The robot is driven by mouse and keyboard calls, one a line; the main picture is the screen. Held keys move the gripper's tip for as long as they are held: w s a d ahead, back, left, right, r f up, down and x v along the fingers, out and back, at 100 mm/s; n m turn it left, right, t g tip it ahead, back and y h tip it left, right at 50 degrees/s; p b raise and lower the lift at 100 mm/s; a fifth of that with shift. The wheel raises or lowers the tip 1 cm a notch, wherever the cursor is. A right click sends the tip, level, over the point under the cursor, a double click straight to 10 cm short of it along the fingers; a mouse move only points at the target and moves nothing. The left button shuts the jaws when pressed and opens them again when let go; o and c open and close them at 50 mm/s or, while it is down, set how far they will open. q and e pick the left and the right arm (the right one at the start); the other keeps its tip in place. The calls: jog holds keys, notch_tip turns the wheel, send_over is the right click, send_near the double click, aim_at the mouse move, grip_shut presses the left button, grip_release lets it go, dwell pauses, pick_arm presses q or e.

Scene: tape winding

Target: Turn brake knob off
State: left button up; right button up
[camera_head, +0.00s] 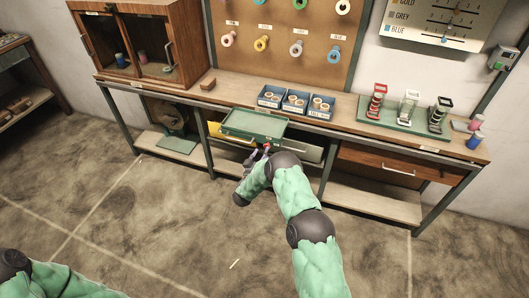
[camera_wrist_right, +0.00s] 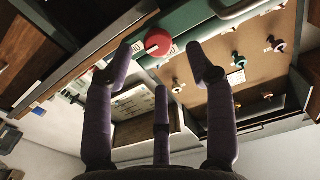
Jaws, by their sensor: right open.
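The knob lies beyond the fingertips, between the left and right fingers; I cannot tell the exact gap. In the head view my right gripper (camera_head: 263,152) is at the front of the bench, just below the green tray-like unit (camera_head: 254,124), and the arm hides the knob there. My left gripper is not in view.
The wooden bench (camera_head: 225,90) carries several blue bins (camera_head: 296,102) and a green stand (camera_head: 405,120) with several spools. A glass-door cabinet (camera_head: 140,45) stands at left. A pegboard (camera_head: 285,45) with tape rolls is behind.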

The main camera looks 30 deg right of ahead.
aim_at(268, 145)
jog(key=shift+b+x, duration=0.4)
jog(key=shift+x, duration=1.6)
jog(key=c, duration=1.1)
